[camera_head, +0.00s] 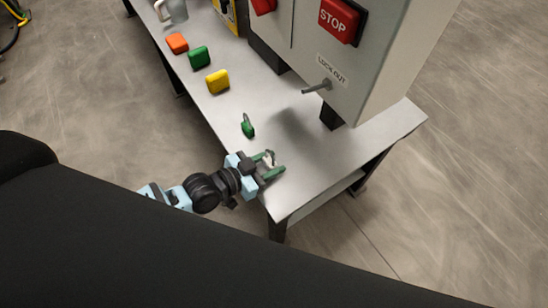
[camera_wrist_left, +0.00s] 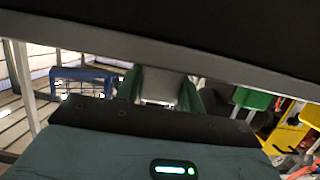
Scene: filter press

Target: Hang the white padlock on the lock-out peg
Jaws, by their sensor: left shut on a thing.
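My left gripper (camera_head: 271,167) is over the near right end of the bench, its green fingers shut on the small white padlock (camera_head: 268,160). Only part of the padlock shows between the fingers. In the left wrist view a pale shape lies between the green fingers (camera_wrist_left: 160,90), mostly cut off by the gripper body. The lock-out peg (camera_head: 317,87) is a short grey rod sticking out of the grey cabinet under the "LOCK OUT" label (camera_head: 331,70). It is bare, and the gripper is apart from it, lower in the picture. My right gripper is not in view.
A green padlock (camera_head: 247,126) stands on the bench (camera_head: 360,150) close to my left gripper. Yellow (camera_head: 217,81), green (camera_head: 199,57) and orange (camera_head: 177,43) blocks and a grey jug (camera_head: 175,10) are farther along. The cabinet (camera_head: 385,60) carries a red STOP button (camera_head: 340,20).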

